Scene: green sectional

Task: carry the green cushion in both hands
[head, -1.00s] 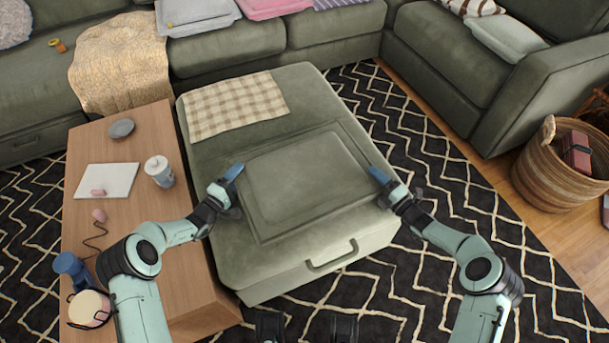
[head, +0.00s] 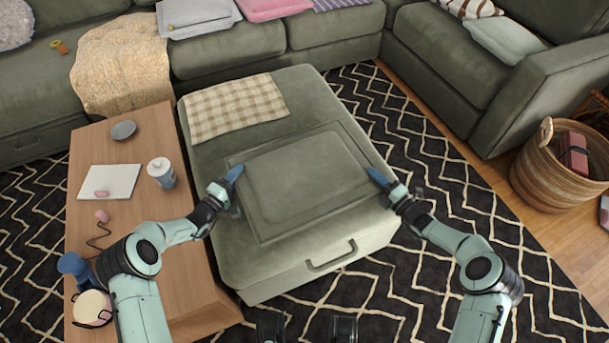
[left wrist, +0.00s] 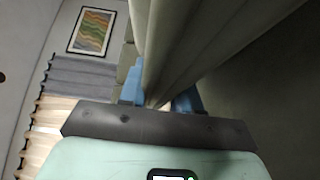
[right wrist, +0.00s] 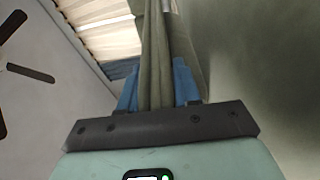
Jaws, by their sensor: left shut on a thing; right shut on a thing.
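The green cushion (head: 308,180) is a flat, square piece with a piped border, seen over the green ottoman (head: 225,262) in the head view. My left gripper (head: 234,173) is at its left edge and my right gripper (head: 377,177) at its right edge. In the left wrist view, the blue fingers (left wrist: 160,90) are shut on the cushion's edge (left wrist: 175,50). In the right wrist view, the blue fingers (right wrist: 158,85) are shut on the opposite edge (right wrist: 155,40). Whether the cushion touches the ottoman below cannot be told.
A checkered cloth (head: 235,106) lies on the ottoman's far left part. A wooden table (head: 180,255) at left holds a cup (head: 162,172), a grey dish and small items. Green sofas line the back and right. A wicker basket (head: 555,172) stands at right on the floor.

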